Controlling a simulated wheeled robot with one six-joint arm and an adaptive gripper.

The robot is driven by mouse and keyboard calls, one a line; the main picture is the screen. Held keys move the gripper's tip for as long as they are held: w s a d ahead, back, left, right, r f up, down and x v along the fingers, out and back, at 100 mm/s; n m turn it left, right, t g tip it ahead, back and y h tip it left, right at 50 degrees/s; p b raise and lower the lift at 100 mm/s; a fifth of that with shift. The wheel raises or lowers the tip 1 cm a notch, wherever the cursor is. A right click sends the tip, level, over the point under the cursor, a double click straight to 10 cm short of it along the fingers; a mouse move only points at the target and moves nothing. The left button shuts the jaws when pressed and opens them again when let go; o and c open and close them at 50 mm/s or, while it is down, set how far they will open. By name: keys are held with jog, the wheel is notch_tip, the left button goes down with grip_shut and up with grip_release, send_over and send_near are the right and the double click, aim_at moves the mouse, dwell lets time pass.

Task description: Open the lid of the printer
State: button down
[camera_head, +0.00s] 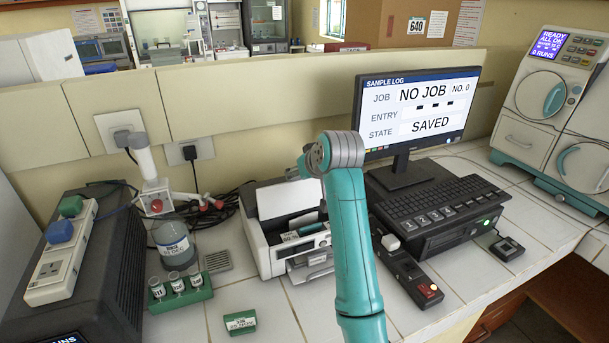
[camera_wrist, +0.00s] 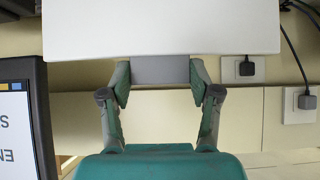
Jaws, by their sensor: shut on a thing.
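The white and dark printer (camera_head: 262,250) stands on the tiled counter left of my arm in the head view. Its white lid (camera_head: 288,199) looks raised at the back, with the inside of the printer showing below it; the exact angle is unclear. In the wrist view the white lid (camera_wrist: 160,28) fills the top, with a grey tab (camera_wrist: 160,69) on its edge. My gripper (camera_wrist: 160,76) is closed on this tab, one finger at each end. In the head view my gripper is mostly hidden behind my teal arm.
A monitor (camera_head: 415,105) and keyboard (camera_head: 440,200) stand right of my arm. Wall sockets with plugged cables (camera_head: 190,150) are behind.

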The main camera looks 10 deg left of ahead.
jog(key=shift+w+a+r, duration=0.1)
jog(key=shift+w+r, duration=0.1)
jog(key=shift+r, duration=0.1)
jog(key=shift+c, duration=2.4)
grip_release()
jog(key=shift+o, duration=1.2)
jog(key=shift+f, duration=0.15)
jog(key=shift+s, duration=0.1)
jog(key=v, duration=1.2)
jog(key=shift+f, duration=0.15)
